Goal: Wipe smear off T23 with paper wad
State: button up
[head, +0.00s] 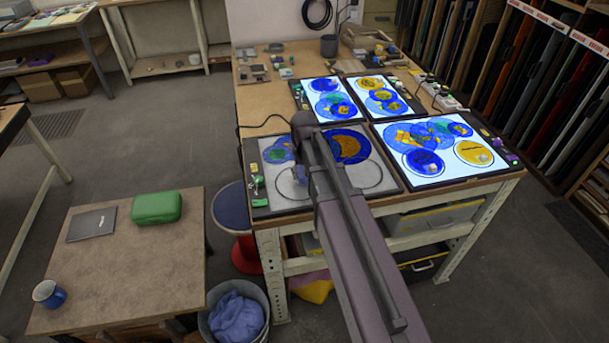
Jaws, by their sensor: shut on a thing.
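The front-left light panel (290,196) on the workbench is unlit and grey, with painted round glass pieces on it. A dark blue disc with an orange middle (350,147) lies at its upper right, and a blue-green one (281,150) at its upper left. Clear round outlines lie at the front.
Lit panels with blue and yellow discs stand to the right (445,150) and behind (328,97). Small green items (257,188) line the panel's left edge. A bin with blue cloth (237,318), a stool (232,208) and a low table (120,265) stand left of the bench.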

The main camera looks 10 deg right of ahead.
jog(key=shift+w, duration=0.25)
jog(key=shift+w, duration=1.55)
jog(key=shift+r, duration=0.1)
jog(key=shift+r+p, duration=2.95)
jog(key=shift+p, duration=0.2)
jog(key=shift+r, duration=0.1)
jog(key=shift+r+p, duration=1.45)
jog(key=shift+p, duration=0.05)
jog(key=shift+d, duration=0.1)
